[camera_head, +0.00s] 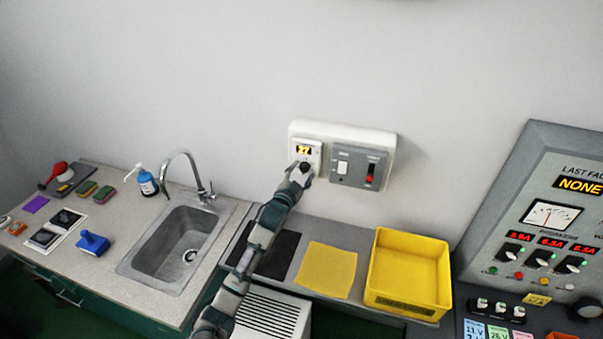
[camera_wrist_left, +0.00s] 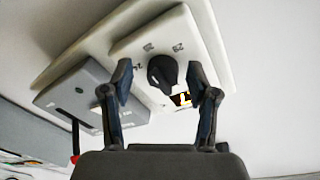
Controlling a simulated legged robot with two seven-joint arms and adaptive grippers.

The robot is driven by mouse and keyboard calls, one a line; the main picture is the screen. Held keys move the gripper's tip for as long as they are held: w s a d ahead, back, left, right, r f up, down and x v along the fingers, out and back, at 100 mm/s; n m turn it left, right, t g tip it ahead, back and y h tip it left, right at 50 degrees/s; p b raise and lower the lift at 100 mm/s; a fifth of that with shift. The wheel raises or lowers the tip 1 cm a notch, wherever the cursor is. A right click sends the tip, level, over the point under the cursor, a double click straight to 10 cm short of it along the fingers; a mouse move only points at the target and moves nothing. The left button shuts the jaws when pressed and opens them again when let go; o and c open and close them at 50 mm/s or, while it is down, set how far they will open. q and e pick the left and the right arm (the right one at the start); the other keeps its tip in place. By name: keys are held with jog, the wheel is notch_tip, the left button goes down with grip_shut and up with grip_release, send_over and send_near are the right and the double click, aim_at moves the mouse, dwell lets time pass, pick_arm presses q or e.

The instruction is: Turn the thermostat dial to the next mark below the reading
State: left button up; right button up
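The thermostat (camera_head: 307,150) is a white unit on the wall with a small lit orange display (camera_head: 304,149) that seems to read 27, though it is blurred. Its black dial (camera_wrist_left: 162,72) shows in the left wrist view, with printed numbers around it; one looks like 28, and the others are hard to read. My left gripper (camera_head: 300,172) is at the dial and hides it in the head view. In the wrist view, the fingers of my left gripper (camera_wrist_left: 160,78) are apart, one on each side of the dial, with gaps visible. My right gripper is out of view.
A grey switch panel (camera_head: 344,181) with a red-tipped lever (camera_head: 370,176) sits just right of the thermostat. Below are a yellow bin (camera_head: 438,283), a yellow cloth (camera_head: 327,270) and a black mat (camera_head: 279,258). A sink (camera_head: 150,260) is left, an instrument console (camera_head: 530,160) right.

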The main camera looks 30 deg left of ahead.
pick_arm(q)
jog(key=shift+a+r, duration=0.1)
jog(key=s+d, duration=0.1)
jog(key=s, duration=1)
jog(key=shift+s+d+f, duration=0.25)
jog(key=shift+s+f, duration=0.1)
